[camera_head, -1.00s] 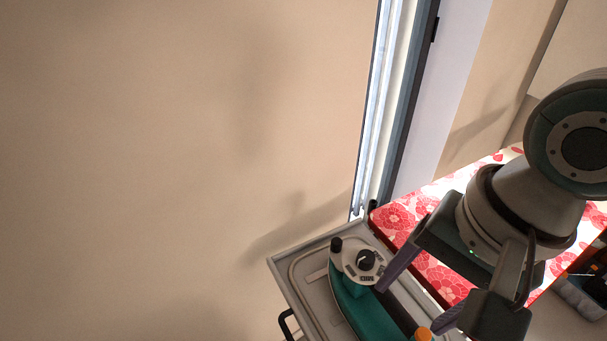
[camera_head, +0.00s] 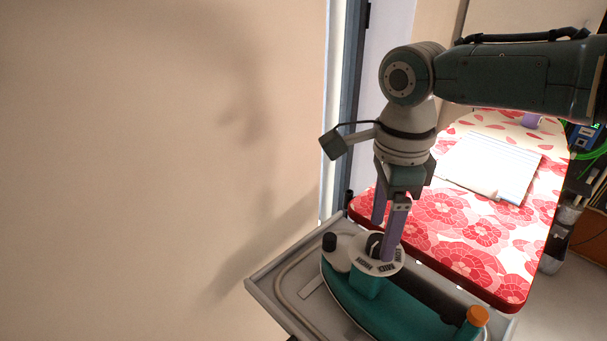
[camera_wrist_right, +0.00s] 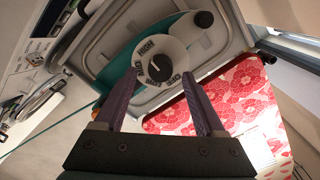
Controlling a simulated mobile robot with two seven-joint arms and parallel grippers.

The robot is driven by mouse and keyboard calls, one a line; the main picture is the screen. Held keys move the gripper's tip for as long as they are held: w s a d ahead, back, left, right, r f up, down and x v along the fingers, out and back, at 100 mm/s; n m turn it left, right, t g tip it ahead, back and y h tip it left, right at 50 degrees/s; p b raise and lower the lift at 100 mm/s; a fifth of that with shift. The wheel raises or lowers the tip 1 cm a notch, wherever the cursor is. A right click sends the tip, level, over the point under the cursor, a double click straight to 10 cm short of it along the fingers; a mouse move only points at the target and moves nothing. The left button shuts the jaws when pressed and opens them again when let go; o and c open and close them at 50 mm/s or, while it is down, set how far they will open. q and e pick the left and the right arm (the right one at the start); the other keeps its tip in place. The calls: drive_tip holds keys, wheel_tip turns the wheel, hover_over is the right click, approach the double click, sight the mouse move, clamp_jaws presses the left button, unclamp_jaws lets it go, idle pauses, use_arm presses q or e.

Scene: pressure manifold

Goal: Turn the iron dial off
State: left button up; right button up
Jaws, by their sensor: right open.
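The iron (camera_head: 385,305) is teal with a white top and an orange cap, and lies on the grey tray (camera_head: 262,287) at the end of the ironing board. Its black dial knob (camera_head: 375,243) sits on a white disc with printed labels, one reading HIGH. In the right wrist view, the knob (camera_wrist_right: 160,62) has a small light mark towards the lower left. My right gripper (camera_head: 386,240) points down at the dial. Its purple fingers are open, one on either side of the disc in the right wrist view (camera_wrist_right: 160,76). I cannot tell whether they touch it. My left gripper is out of view.
The ironing board (camera_head: 450,215) with a red floral cover lies to the right, with a folded light cloth (camera_head: 490,165) on it. A black knob (camera_head: 329,241) stands beside the dial on the iron. A bare beige wall (camera_head: 150,150) is on the left.

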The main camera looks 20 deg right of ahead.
drive_tip(key=shift+f, duration=0.95)
clamp_jaws()
